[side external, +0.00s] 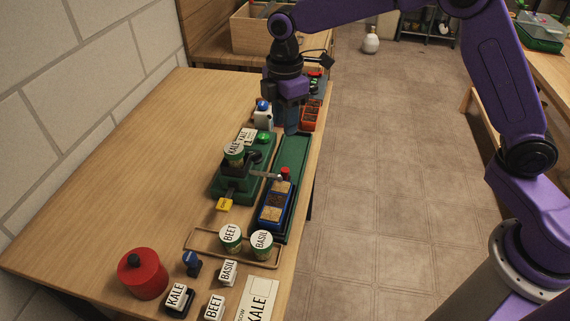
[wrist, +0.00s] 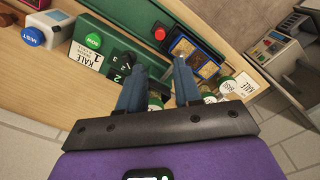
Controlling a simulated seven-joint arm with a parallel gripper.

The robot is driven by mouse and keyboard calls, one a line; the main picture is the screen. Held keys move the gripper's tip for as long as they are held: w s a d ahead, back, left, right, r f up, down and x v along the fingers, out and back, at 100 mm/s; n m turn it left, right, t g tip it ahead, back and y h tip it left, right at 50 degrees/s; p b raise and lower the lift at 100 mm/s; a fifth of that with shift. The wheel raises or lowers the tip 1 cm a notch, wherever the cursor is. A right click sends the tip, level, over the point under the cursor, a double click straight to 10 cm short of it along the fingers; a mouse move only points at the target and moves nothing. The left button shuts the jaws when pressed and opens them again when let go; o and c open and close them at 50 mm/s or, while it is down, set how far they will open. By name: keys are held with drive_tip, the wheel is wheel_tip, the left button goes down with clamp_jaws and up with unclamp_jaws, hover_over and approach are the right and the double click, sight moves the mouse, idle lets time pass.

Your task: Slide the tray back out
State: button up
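The blue tray (side external: 275,207) with brown soil cells sits on the long green track (side external: 292,160), near its front end. A red knob (side external: 286,171) stands at the tray's far end. The green sowing station (side external: 228,182), with a KALE canister (side external: 234,152) on top, stands left of the track, and its arm reaches over the tray's far end. My gripper (side external: 291,128) is above the far part of the track, apart from the tray. In the wrist view my gripper (wrist: 159,68) has its fingers apart with nothing held; the tray (wrist: 192,56) and red knob (wrist: 160,33) show beyond them.
A white mist unit (side external: 263,117) and orange trays (side external: 311,116) stand at the far end. BEET (side external: 230,237) and BASIL (side external: 262,244) canisters stand in a wooden holder in front. A red pot (side external: 142,274) and label blocks are at front left. The left table is clear.

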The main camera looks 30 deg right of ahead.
sight(285, 169)
wheel_tip(285, 169, down, 14)
drive_tip(key=shift+r, duration=0.1)
idle(0.4)
clamp_jaws()
